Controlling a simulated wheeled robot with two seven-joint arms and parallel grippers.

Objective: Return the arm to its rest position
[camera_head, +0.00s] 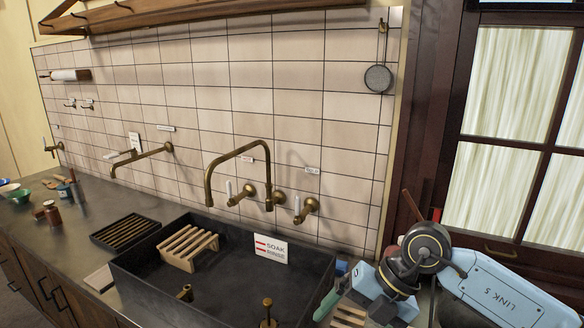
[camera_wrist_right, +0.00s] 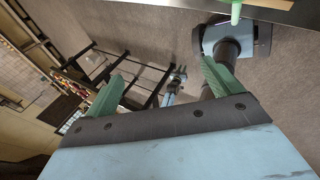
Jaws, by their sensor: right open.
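My right arm (camera_head: 500,290) comes in from the lower right in the head view, bent beside the right end of the sink. Its hand is partly hidden by the arm and cut by the bottom of the frame. In the right wrist view my right gripper (camera_wrist_right: 160,85) is open, its two green fingers wide apart with nothing between them. My left gripper does not show in the head view. The dark sink (camera_head: 225,290) holds a wooden slatted rack (camera_head: 188,246) and a SOAK sign (camera_head: 271,249). I cannot make out a roller in the sink.
A brass faucet (camera_head: 240,150) arches over the sink from the tiled wall. A dark ribbed tray (camera_head: 125,232) sits left of the sink on the counter (camera_head: 75,252). Bowls (camera_head: 15,195) stand farther left. A dark-framed window (camera_head: 515,120) is behind my right arm.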

